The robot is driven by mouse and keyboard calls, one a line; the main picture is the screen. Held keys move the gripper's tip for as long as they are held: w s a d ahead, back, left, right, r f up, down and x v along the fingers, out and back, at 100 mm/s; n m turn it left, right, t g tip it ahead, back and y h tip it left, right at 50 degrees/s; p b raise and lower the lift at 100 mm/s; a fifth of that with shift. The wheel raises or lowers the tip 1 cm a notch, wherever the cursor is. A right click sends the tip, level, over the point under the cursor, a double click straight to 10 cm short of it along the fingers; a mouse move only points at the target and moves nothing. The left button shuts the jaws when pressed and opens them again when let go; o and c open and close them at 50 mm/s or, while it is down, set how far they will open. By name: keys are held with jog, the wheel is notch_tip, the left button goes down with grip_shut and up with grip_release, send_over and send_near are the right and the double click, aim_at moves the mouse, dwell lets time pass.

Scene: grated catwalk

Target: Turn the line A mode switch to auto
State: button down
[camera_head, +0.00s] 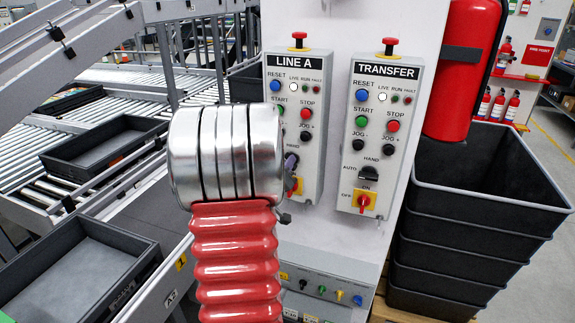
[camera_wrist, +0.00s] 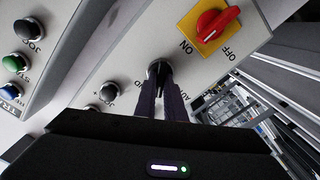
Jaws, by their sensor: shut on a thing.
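The LINE A panel (camera_head: 308,120) is a light grey box on the white column, partly hidden behind my silver and red arm. Its mode switch (camera_wrist: 159,69) is a black round knob in the wrist view, below and left of a red rotary handle. My gripper (camera_wrist: 160,82) is shut on this knob, with its dark fingers on either side. The fingers cover much of the knob, so its pointer direction cannot be told. In the head view my gripper (camera_head: 291,161) shows only as a small dark part beside my arm.
The TRANSFER panel (camera_head: 377,130) stands close on the right. A red handle on a yellow plate (camera_wrist: 212,24) sits beside the gripped knob. Stacked black crates (camera_head: 480,200) and a red extinguisher (camera_head: 468,60) are at the right. Roller conveyors (camera_head: 105,115) fill the left.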

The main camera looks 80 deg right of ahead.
jog(key=n, duration=1)
jog(key=shift+w+f+n, duration=0.2)
jog(key=shift+f+n, duration=0.1)
dwell(0.4)
jog(key=c, duration=1.8)
grip_release()
jog(key=shift+c, duration=0.2)
jog(key=shift+a, duration=0.1)
jog(key=w+a, duration=0.1)
jog(key=a, duration=1.2)
jog(key=shift+w+a, duration=0.15)
jog(key=shift+a, duration=0.15)
